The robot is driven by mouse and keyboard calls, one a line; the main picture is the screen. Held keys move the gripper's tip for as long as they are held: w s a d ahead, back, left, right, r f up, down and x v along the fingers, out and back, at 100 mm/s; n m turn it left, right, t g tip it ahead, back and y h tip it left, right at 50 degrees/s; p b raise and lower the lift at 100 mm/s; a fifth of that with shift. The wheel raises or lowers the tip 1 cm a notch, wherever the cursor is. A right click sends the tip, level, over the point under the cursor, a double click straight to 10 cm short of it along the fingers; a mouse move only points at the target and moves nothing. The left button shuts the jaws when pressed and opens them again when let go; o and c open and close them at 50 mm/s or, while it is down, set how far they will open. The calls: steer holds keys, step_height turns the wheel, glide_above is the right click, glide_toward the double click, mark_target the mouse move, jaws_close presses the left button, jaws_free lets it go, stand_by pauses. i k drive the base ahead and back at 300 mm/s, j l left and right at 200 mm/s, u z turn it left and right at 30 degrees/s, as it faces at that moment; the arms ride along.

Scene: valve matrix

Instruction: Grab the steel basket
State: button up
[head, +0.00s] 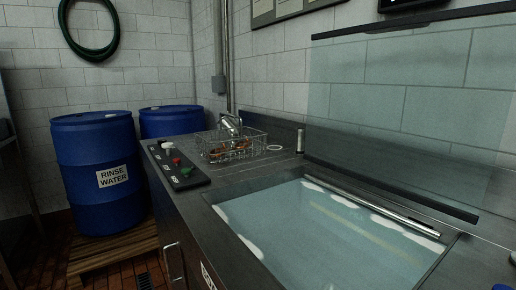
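The steel basket (246,147) is a wire-mesh basket on the dark metal counter, behind the control panel and to the left of the liquid-filled tank. It sits upright, with a shiny metal handle-like piece (231,122) rising above it. Several small orange-brown items (240,146) show through the mesh. My gripper does not show in this view, so its opening and its distance from the basket cannot be seen.
The tank (325,235) of pale liquid fills the right foreground, with a clear screen (410,110) behind it. A control panel (178,166) lies left of the basket. Blue drums (95,175) stand left on a wooden pallet (110,250).

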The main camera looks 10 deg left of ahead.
mark_target(230, 134)
steer(key=i+j+z, duration=0.45)
steer(key=j, duration=0.15)
steer(key=i+j+z, duration=0.2)
steer(key=j, duration=0.15)
steer(key=i+j, duration=0.15)
steer(key=j, duration=0.3)
steer(key=i+j+z, duration=0.1)
steer(key=j, duration=0.3)
steer(key=i+j, duration=0.15)
steer(key=j, duration=0.3)
steer(key=i+j+z, duration=0.1)
steer(key=j, duration=0.35)
steer(key=i+j, duration=0.15)
steer(key=j, duration=0.3)
steer(key=z, duration=0.05)
